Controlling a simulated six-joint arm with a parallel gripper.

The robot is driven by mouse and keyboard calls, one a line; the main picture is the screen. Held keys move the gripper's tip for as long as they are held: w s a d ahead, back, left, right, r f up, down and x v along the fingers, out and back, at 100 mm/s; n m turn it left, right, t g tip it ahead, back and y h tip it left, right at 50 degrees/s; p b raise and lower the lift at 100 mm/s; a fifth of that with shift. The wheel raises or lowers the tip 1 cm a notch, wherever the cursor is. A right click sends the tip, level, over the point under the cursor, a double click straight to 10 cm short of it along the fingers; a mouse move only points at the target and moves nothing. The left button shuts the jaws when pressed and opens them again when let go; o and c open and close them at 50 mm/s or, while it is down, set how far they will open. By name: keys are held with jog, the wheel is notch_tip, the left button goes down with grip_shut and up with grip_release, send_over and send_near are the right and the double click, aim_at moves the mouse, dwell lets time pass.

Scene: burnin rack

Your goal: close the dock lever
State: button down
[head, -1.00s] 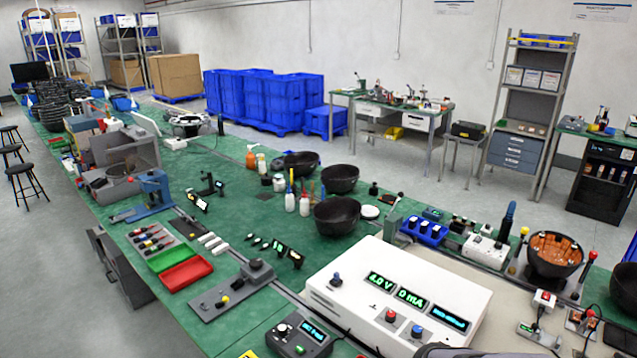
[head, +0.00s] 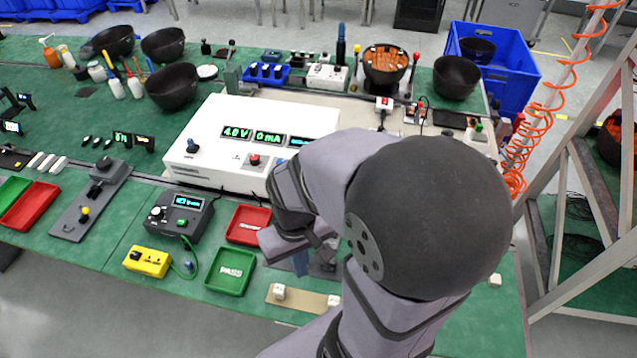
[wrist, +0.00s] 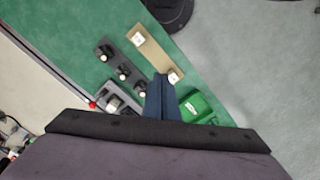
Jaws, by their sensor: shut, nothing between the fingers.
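My gripper (wrist: 160,82) is shut and empty; its dark blue fingers point down over the bench in the wrist view. In the head view the fingers (head: 300,264) show below my arm, right of the green PASS tray. In the wrist view a small grey dock (wrist: 116,104) lies left of the fingers, apart from them in the picture. A red ball (wrist: 92,105), which looks like the lever's tip, sticks out at its left side. My gripper's body hides part of the dock. The lever's angle is too small to tell. In the head view my arm hides this area.
The green PASS tray (head: 231,271) and a red tray (head: 248,224) are left of my fingers. A tan strip with white cubes (head: 300,296) lies in front. A dark plate with several knobs (wrist: 121,72) is beside the dock. The white power supply (head: 215,152) stands behind.

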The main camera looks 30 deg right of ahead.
jog(key=w+d+f+m+y+b, duration=0.1)
jog(key=w+d+f+m+b, duration=0.15)
jog(key=d+f, duration=0.35)
jog(key=w+d+f+m+b, duration=0.2)
jog(key=d+f+m+b, duration=0.15)
jog(key=d, duration=0.45)
jog(key=w+d+r+n+t, duration=0.1)
jog(key=w+d+r+n, duration=0.2)
jog(key=w, duration=0.3)
jog(key=w+d+r+n+t, duration=0.1)
jog(key=w+d+r+n, duration=0.2)
jog(key=w, duration=0.4)
jog(key=shift+w+d+r+n+y, duration=0.15)
jog(key=shift+d+r+n+y, duration=0.2)
jog(key=shift+d, duration=0.1)
